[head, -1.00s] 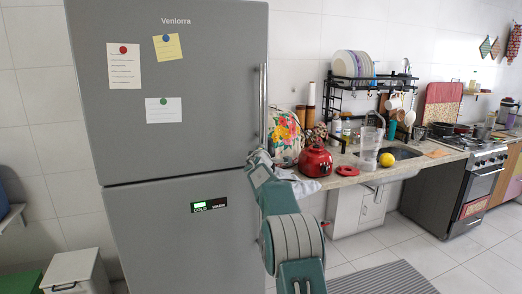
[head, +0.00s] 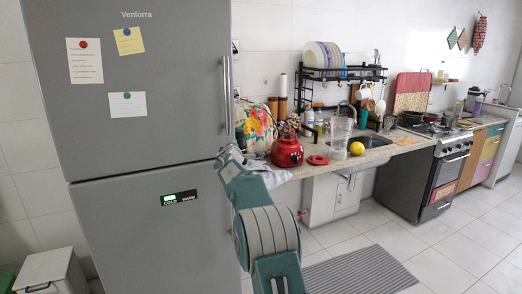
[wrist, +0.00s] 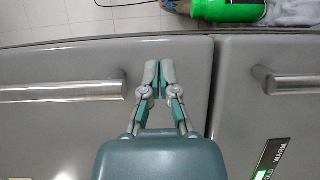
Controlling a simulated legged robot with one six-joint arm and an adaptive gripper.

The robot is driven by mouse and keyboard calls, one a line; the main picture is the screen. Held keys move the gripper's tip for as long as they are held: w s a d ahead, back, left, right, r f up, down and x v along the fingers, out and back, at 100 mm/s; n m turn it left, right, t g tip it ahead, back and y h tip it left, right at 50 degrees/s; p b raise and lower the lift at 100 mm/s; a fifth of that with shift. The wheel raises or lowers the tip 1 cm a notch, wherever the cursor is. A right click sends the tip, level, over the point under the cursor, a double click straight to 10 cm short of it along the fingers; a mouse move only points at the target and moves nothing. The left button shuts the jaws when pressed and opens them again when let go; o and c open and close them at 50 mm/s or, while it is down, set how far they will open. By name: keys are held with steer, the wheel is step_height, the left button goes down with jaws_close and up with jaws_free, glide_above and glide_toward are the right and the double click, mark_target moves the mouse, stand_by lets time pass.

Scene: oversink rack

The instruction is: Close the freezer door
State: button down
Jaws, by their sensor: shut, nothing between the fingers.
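The grey two-door fridge (head: 140,235) stands at the left in the head view. Its upper door (head: 150,75) carries several notes and a vertical handle (head: 226,95). The upper door looks flush or nearly flush with the lower one; I cannot tell if a small gap is left. In the wrist view the upper door (wrist: 60,130) is on the left with its handle (wrist: 60,91), and the lower door (wrist: 240,100) is on the right. My gripper (wrist: 157,75) is shut and empty, in front of the upper door near the seam, just beyond the handle's end. Contact is unclear.
A counter (head: 375,155) to the right of the fridge holds a red kettle (head: 287,152), a clear pitcher (head: 340,135) and a yellow fruit (head: 357,148). A black dish rack (head: 340,74) stands above. The tiled floor in front is open, with a grey striped mat (head: 360,272).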

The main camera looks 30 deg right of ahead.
steer(key=s+d, duration=0.5)
steer(key=s, duration=0.2)
steer(key=shift+s+d, duration=0.15)
steer(key=shift+d, duration=0.2)
steer(key=s+a+r+m+g+h, duration=0.1)
steer(key=s+a+r+m+g, duration=0.35)
steer(key=s, duration=0.55)
steer(key=s+a+r+m+g+h, duration=0.1)
steer(key=s+a+r+m, duration=0.2)
steer(key=s+a+m, duration=0.5)
steer(key=s+a+f+g+y, duration=0.1)
steer(key=s+a+f+y, duration=0.3)
steer(key=s+a, duration=0.3)
steer(key=s+a+f+g+y, duration=0.1)
steer(key=s+a+f+y, duration=0.2)
steer(key=s+a+f, duration=0.4)
steer(key=s+a+f+g+y, duration=0.2)
steer(key=s+a+f+y, duration=0.2)
steer(key=s, duration=1.1)
steer(key=a+f+n, duration=0.1)
steer(key=a, duration=0.2)
steer(key=shift+s+f+y, duration=0.25)
steer(key=shift+s+y, duration=0.05)
steer(key=shift+s, duration=0.1)
